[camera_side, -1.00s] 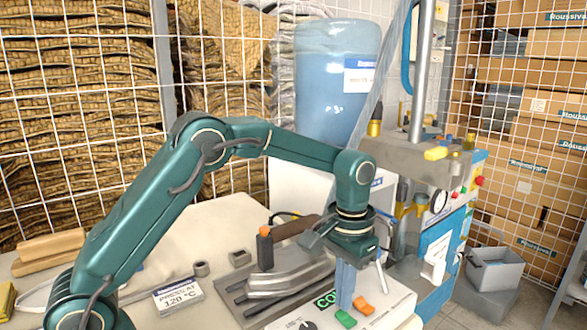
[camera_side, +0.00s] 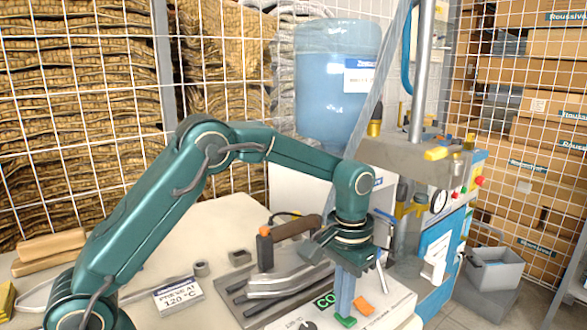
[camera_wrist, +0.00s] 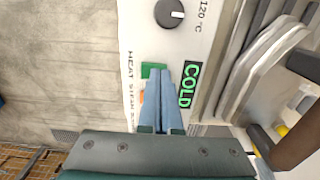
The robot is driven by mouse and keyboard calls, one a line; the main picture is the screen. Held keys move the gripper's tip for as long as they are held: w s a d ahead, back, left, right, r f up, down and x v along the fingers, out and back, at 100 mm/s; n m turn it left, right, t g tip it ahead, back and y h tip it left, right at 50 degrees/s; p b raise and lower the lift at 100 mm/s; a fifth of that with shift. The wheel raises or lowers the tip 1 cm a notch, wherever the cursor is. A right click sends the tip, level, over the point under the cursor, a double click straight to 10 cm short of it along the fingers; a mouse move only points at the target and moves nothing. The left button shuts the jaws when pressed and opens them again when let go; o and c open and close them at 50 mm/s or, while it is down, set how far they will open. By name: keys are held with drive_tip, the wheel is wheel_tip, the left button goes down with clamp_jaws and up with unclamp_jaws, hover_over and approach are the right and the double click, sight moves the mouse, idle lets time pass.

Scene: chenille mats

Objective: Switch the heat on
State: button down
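The control panel (camera_side: 392,303) carries a green rocker switch (camera_side: 346,322) and an orange rocker switch (camera_side: 363,308). In the wrist view the green switch (camera_wrist: 149,70) and the orange switch (camera_wrist: 142,97) sit beside the printed words HEAT and STEAM. A display (camera_wrist: 188,84) reads COLD in green. My gripper (camera_side: 345,315) points straight down at the green switch, its blue-grey fingers together and holding nothing. In the wrist view the fingertips (camera_wrist: 161,68) overlap the green switch's right part. I cannot tell whether they touch it.
A dial knob (camera_wrist: 169,13) marked 120 °C is on the same panel. The metal press plates (camera_side: 290,283) and a dark-handled tool (camera_side: 290,230) lie left of my gripper. The blue-and-grey machine (camera_side: 430,240) stands right.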

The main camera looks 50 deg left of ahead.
wheel_tip(320, 180, up, 7)
idle(0.9)
drive_tip(key=s+a+r+t, duration=0.3)
drive_tip(key=s+r, duration=0.5)
drive_tip(key=r, duration=0.1)
drive_tip(key=s+f+t, duration=0.2)
drive_tip(key=s+f, duration=0.4)
drive_tip(key=s, duration=0.3)
drive_tip(key=shift+s+a+f+t, duration=0.2)
drive_tip(key=shift+s+a+t, duration=0.15)
drive_tip(key=shift+a, duration=0.1)
